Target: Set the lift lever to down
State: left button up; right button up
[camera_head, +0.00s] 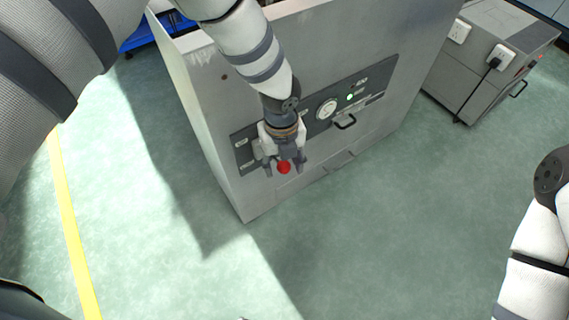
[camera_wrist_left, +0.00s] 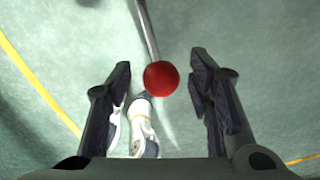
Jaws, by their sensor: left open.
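The lift lever is a thin metal rod (camera_wrist_left: 148,30) with a red ball knob (camera_head: 284,168), at the front panel of a grey machine. The knob also shows in the left wrist view (camera_wrist_left: 161,78). My left gripper (camera_head: 285,170) is open, with one finger on each side of the knob. In the left wrist view there is a clear gap between the knob and both fingers. In the head view my gripper hides the rod and its mount. My right arm (camera_head: 535,265) shows at the right edge, but its gripper is out of view.
The grey machine (camera_head: 205,130) carries a dark panel with a round gauge (camera_head: 327,108), a green light (camera_head: 350,97) and a black handle (camera_head: 345,121). A grey cabinet (camera_head: 455,85) with sockets stands at the upper right. The green floor in front is clear, with a yellow line (camera_head: 72,225) at left.

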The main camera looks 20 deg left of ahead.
pick_arm(q)
jog(key=shift+f, duration=0.5)
grip_shut()
jog(key=shift+d, duration=0.1)
